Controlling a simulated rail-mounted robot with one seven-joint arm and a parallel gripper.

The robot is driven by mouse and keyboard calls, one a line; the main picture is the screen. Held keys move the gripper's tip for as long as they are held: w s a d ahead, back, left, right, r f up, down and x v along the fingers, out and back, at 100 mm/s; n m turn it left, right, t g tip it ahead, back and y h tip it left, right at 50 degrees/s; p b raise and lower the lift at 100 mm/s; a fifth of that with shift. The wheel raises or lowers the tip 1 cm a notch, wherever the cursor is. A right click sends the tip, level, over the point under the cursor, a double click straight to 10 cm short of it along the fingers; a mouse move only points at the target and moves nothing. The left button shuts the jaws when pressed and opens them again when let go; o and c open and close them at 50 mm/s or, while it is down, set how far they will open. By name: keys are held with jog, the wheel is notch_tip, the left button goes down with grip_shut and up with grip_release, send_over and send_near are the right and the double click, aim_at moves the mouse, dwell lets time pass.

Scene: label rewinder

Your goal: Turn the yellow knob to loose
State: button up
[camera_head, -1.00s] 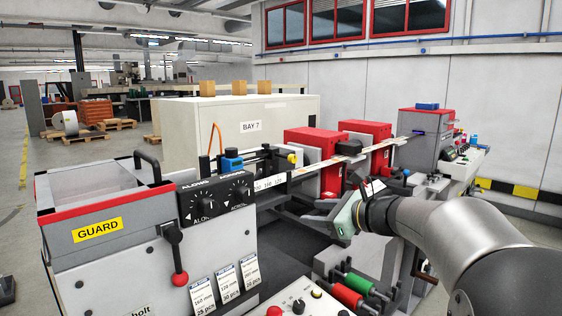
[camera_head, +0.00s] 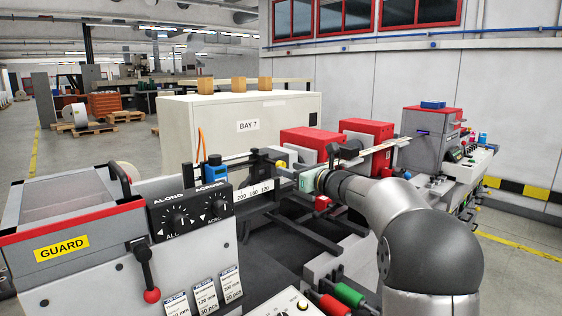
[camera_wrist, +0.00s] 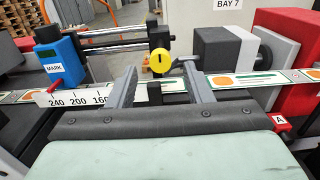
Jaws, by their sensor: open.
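The yellow knob (camera_wrist: 160,62) shows in the wrist view with a dark mark on its face, on a dark mount behind the label web. It also shows, small, in the head view (camera_head: 281,165), left of my gripper's end. My gripper (camera_wrist: 158,76) is open and empty. Its two grey fingers point toward the knob, one on each side of it in the picture. The knob appears just beyond the fingertips; I cannot tell whether they touch it. The knob's mark is too small to read as a setting.
A ruler scale (camera_wrist: 80,99) and the label web (camera_wrist: 240,83) cross in front of the knob. A blue MARK box (camera_wrist: 56,66) stands left. A black-and-grey block (camera_wrist: 225,48) and a red block (camera_wrist: 292,50) stand right. A guarded control panel (camera_head: 190,213) is nearer.

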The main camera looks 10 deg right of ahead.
aim_at(283, 166)
jog(key=p+x, duration=0.1)
jog(key=x, duration=0.4)
jog(key=shift+w, duration=0.1)
jog(key=c, duration=1)
